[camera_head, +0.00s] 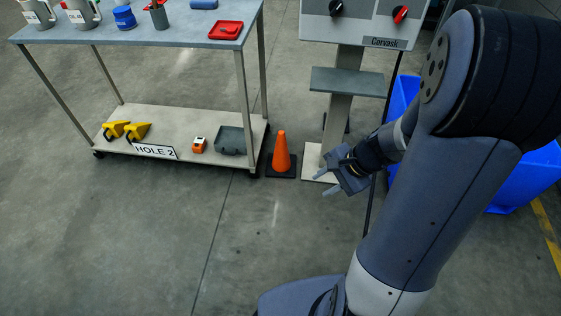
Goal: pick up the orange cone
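The orange cone (281,152) stands upright on its dark square base on the floor, between the cart and the control stand. My gripper (322,184) is in front of the control stand, to the right of the cone and a little lower in the picture. Its two fingers are spread apart with nothing between them, pointing left. The gripper appears apart from the cone. Nothing hides the cone.
A wheeled cart (95,117) stands left of the cone; its lower shelf holds yellow items (137,131), an orange device (198,145) and a grey bin (231,140). The control stand (340,112) is behind my gripper. Blue bins (522,185) are at right. The front floor is clear.

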